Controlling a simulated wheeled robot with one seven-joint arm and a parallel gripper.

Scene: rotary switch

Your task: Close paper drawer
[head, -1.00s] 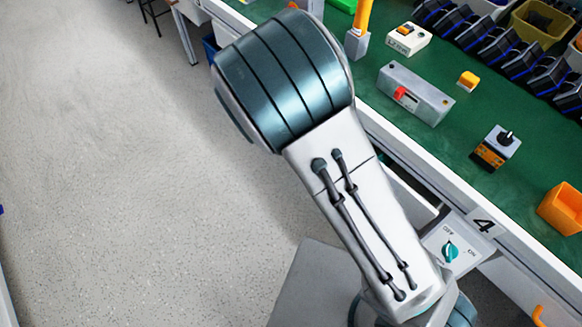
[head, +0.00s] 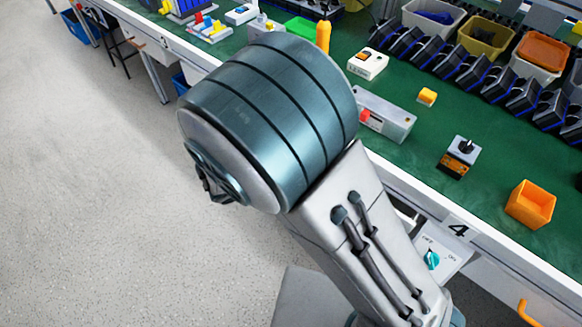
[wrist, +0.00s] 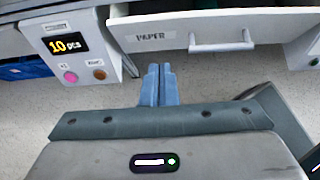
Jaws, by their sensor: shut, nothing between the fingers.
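The paper drawer (wrist: 160,37) shows in the wrist view at the top, with a white front, a PAPER label and a light bar handle (wrist: 221,41) right of the label. I cannot tell for sure how far it stands out. My gripper (wrist: 160,72) is shut and empty, its two blue fingers together, pointing at the lower edge of the drawer front, left of the handle. I cannot tell whether the fingertips touch it. In the head view my arm hides most of the drawer and all of my gripper.
A counter box (wrist: 78,50) with a display and two buttons is left of the drawer. In the head view the green bench top (head: 400,150) holds an orange bin (head: 530,205) and a grey box (head: 385,116). A rotary switch (head: 432,259) is on the bench front. Open floor lies left.

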